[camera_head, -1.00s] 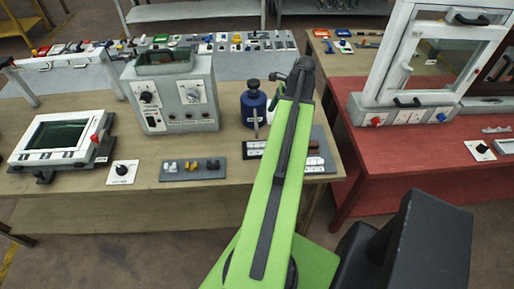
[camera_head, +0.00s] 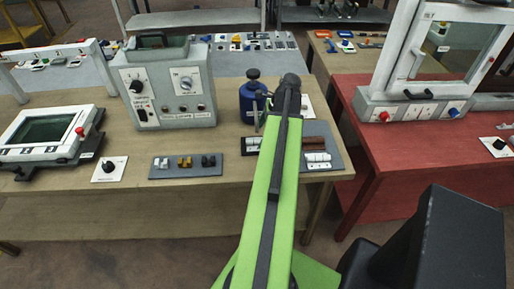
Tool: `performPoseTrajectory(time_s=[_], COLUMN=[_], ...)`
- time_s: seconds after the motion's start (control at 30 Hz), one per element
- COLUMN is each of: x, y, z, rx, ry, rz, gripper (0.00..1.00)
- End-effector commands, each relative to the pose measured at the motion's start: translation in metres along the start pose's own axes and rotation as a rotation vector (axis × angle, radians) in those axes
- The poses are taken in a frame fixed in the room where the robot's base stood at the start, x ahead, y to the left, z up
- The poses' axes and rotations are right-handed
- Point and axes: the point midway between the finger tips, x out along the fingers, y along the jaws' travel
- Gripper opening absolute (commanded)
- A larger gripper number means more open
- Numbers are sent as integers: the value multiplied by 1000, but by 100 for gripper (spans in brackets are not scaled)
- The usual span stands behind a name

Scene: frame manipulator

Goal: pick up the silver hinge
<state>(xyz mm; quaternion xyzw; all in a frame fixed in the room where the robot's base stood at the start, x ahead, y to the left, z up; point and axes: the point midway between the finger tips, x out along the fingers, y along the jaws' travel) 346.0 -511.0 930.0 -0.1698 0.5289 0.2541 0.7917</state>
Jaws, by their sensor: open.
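My gripper's fingers cannot be made out beyond that joint. Nothing of mine touches the hinge.
A grey control box (camera_head: 165,90) stands behind the plate. A white switch panel (camera_head: 109,169) lies to its left. A blue bottle (camera_head: 249,104) stands near my arm's end. A red table (camera_head: 400,150) with a framed window unit is at the right.

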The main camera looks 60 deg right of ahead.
Motion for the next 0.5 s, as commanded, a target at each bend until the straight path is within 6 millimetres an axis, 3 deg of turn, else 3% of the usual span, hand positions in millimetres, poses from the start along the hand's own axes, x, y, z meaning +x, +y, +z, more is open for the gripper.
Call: performPoseTrajectory(time_s=[0.03, 0.17, 0.4, 0.5], x=[18, 38, 36, 36], y=[0, 1, 0, 0], z=[-6, -7, -4, -4], rx=[0, -1, 0, 0], ry=[0, 0, 0, 0], rz=[0, 0, 0, 0], gripper=[95, 95, 95, 83])
